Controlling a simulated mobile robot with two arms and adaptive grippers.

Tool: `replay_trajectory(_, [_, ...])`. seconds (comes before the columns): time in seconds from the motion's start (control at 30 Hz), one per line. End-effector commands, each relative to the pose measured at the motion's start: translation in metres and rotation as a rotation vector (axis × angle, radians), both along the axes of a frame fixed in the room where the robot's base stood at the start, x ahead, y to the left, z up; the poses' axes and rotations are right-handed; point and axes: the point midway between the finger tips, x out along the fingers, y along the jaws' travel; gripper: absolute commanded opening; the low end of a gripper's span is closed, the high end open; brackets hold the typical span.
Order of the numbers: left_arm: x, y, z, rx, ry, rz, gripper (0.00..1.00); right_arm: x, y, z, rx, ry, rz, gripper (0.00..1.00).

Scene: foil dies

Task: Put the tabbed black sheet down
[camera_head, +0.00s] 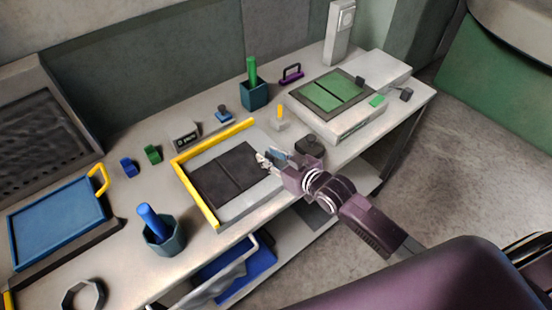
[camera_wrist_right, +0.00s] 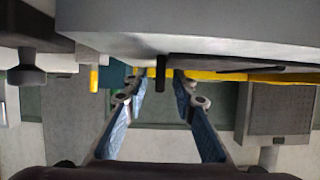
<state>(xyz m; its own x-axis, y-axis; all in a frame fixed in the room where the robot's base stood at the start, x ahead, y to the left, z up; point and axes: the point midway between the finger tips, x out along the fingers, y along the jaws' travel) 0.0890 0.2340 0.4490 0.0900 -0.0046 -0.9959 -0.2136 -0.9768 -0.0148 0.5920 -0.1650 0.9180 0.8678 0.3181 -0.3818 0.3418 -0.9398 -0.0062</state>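The black sheet (camera_head: 225,172) lies on a light grey block (camera_head: 250,203), with a yellow L-shaped rail (camera_head: 196,197) along its left and back sides. It looks flat, with a seam across its middle. My right gripper (camera_head: 264,160) is at the sheet's right edge. In the right wrist view, my right gripper (camera_wrist_right: 164,74) has its two blue fingers apart, with a small black tab (camera_wrist_right: 160,74) between the tips. Gaps show on both sides of the tab. The sheet shows there only as a thin dark sliver. My left gripper is out of view.
A second block (camera_head: 345,125) with a green sheet (camera_head: 333,91) stands to the right. A blue board (camera_head: 57,222) and a teal cup (camera_head: 163,237) are at the left. A dark knob (camera_head: 309,146) stands near my right gripper. Small stamps stand behind.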

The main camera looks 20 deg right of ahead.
Motion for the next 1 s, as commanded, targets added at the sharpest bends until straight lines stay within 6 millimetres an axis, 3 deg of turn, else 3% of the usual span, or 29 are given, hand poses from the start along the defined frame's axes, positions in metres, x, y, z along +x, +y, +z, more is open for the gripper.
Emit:
replay_trajectory(0.17, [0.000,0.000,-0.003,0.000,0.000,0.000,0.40,-0.016,-0.006,0.005,-0.002,0.002,0.000,0.25])
replay_trajectory(0.6, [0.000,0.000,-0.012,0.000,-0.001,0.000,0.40,-0.084,-0.031,0.035,-0.001,0.002,-0.001,0.25])
replay_trajectory(1.0, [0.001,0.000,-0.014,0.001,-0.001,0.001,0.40,-0.103,-0.038,0.045,0.000,0.000,-0.001,0.25])
